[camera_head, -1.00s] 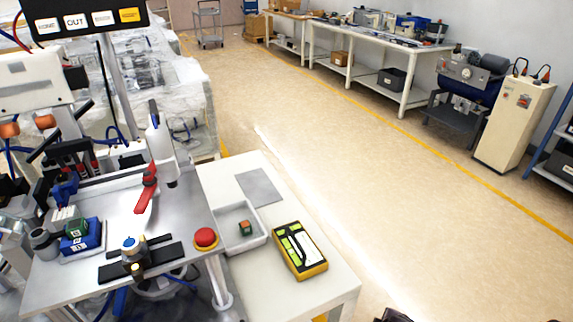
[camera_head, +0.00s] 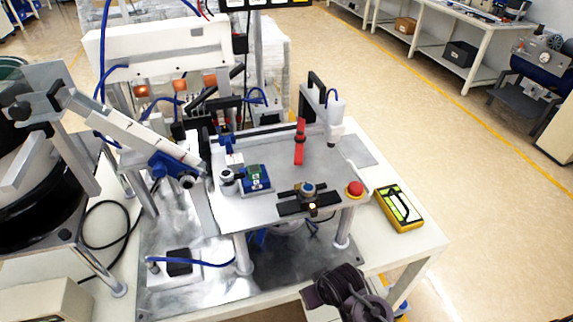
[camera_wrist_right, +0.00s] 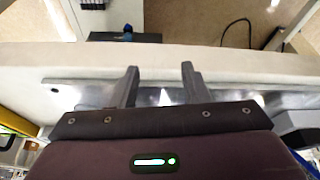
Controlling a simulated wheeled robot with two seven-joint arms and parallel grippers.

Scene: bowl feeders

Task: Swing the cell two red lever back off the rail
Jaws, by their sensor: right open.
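The red lever (camera_head: 299,143) stands on the metal plate (camera_head: 262,205) of the cell, near the back rail (camera_head: 265,130) and left of a white upright cylinder unit (camera_head: 333,118). Whether the lever touches the rail is too small to tell. My right arm shows at the bottom of the head view, low in front of the table and well short of the lever. In the right wrist view my right gripper (camera_wrist_right: 160,85) is open and empty, its two fingers apart before the table edge. My left gripper is not in view.
A red button (camera_head: 355,188) sits at the plate's right front corner. A black clamp fixture (camera_head: 309,198) and a blue block with a green part (camera_head: 255,178) stand on the plate. A yellow meter (camera_head: 399,207) lies to the right. A feeder chute (camera_head: 135,130) slopes in from the left.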

